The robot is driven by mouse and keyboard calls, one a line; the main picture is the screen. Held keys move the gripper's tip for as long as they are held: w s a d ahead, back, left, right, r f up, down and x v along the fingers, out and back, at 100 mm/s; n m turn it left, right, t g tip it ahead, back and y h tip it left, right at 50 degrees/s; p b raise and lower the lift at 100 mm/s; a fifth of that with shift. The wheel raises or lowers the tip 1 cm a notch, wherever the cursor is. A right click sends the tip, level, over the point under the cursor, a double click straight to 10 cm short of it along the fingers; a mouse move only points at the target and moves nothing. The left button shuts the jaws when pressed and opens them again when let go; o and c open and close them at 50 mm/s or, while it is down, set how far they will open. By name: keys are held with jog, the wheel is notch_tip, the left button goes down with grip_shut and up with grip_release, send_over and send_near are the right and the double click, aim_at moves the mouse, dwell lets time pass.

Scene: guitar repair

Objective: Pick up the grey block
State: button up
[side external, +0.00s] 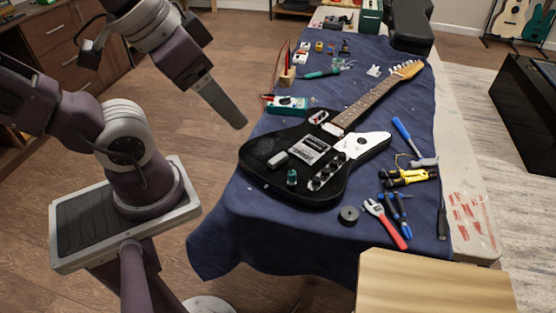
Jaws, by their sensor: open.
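A small grey block (275,160) lies on the left part of the black electric guitar's body (258,153), beside the metal bridge plate (310,149). My gripper (238,122) is above and to the left of the guitar, seen side-on, pointing down and to the right. It is apart from the block, and nothing shows in it. The gap between its fingers is hidden from this angle.
A teal knob-like piece (292,177) stands on the guitar near the block. A teal meter (287,105) lies behind the body. Pliers (385,222), screwdrivers and a hammer lie to the right. The front left of the blue cloth (235,235) is clear.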

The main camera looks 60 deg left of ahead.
jog(key=m+g, duration=0.5)
jog(key=m, duration=0.9)
send_over(277, 157)
notch_tip(277, 157, down, 23)
jog(key=shift+m+g, duration=0.3)
jog(key=shift+m, duration=0.4)
notch_tip(277, 157, down, 10)
jog(key=shift+a+f, duration=0.1)
jog(key=c, duration=1.1)
